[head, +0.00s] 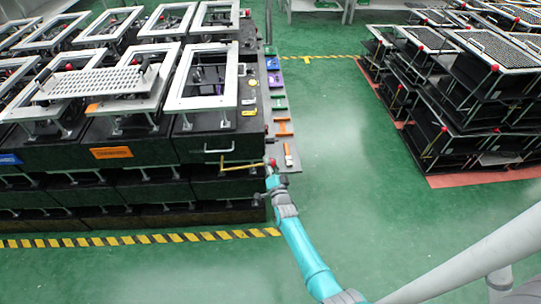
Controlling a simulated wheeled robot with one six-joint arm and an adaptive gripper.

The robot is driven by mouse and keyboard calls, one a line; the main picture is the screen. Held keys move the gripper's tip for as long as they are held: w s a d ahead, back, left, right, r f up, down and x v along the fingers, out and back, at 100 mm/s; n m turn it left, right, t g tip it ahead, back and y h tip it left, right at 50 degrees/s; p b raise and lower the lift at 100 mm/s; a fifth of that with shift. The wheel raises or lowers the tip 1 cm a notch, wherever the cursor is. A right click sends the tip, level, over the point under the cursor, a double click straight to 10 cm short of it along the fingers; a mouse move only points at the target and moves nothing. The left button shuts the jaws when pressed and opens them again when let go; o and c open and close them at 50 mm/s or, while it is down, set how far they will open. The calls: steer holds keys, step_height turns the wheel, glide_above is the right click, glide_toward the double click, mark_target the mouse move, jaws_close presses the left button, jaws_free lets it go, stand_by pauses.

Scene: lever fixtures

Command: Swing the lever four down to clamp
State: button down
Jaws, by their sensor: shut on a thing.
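My gripper (268,165) is at the front right corner of the black fixture stack, at the end of my teal arm. It is shut at the right end of a thin yellow lever (240,166), which lies nearly level across the front face of the stack. A small red part shows right at the gripper. The fingers are too small to make out, and the gripper hides the lever's end. No number shows on the lever, so I cannot tell from a label which one is lever four.
White frames (203,103) top the stack. A striped floor line (150,239) runs in front. More racks (470,90) stand right; green floor between is clear.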

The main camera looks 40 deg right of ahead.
step_height(320, 180, down, 5)
steer(key=m, duration=0.3)
steer(key=shift+r+h, duration=0.2)
steer(key=shift+h, duration=0.1)
steer(key=shift+f, duration=0.15)
steer(key=c, duration=0.6)
jaws_free()
steer(key=shift+c, duration=0.2)
steer(key=v, duration=1.2)
